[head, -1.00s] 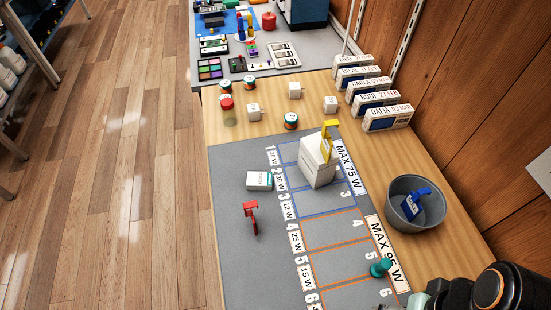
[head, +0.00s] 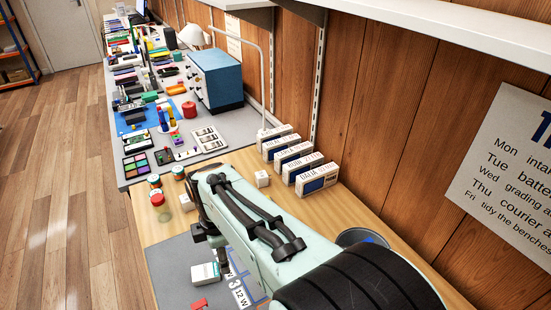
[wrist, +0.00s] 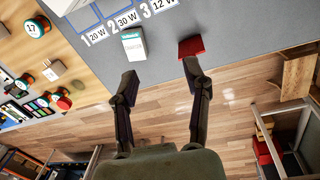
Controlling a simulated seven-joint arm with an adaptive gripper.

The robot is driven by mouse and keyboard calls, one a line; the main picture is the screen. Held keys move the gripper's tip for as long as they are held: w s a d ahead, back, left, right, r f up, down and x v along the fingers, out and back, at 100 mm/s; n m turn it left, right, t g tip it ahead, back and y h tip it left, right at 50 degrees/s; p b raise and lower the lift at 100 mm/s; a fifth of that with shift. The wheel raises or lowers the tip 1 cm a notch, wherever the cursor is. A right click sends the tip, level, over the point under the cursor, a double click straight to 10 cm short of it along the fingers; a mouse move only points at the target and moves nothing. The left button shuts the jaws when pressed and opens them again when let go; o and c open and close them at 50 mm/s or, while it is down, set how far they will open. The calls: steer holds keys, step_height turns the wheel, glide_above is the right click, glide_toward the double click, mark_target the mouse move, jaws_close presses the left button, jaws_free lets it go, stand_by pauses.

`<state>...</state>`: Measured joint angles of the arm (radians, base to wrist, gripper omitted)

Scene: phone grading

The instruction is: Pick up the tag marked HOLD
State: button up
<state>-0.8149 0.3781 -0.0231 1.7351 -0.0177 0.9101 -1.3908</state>
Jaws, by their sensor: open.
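No HOLD marking is legible on any tag. A red tag (wrist: 191,46) lies on the grey mat (wrist: 250,30), just beyond my right fingertip in the wrist view. In the head view only a bit of the red tag (head: 200,304) shows at the bottom edge. My gripper (wrist: 160,71) is open and empty, its fingers spread near the mat's edge. In the head view my arm covers much of the mat. A blue thing in the grey bowl (head: 350,237) shows partly behind my arm. The yellow tag is hidden.
A small white box (wrist: 133,43) stands on the mat beyond my left fingertip, beside the red tag. Round tins (wrist: 37,27) and white numbered cubes (wrist: 55,70) stand on the wooden bench. Labelled boxes (head: 318,180) line the wall.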

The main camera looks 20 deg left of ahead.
steer(key=n+g+h, duration=0.1)
steer(key=n, duration=0.1)
glide_above(195, 306)
step_height(195, 306, down, 5)
steer(key=shift+f, duration=0.2)
step_height(195, 306, down, 6)
steer(key=shift+f, duration=0.15)
jaws_close()
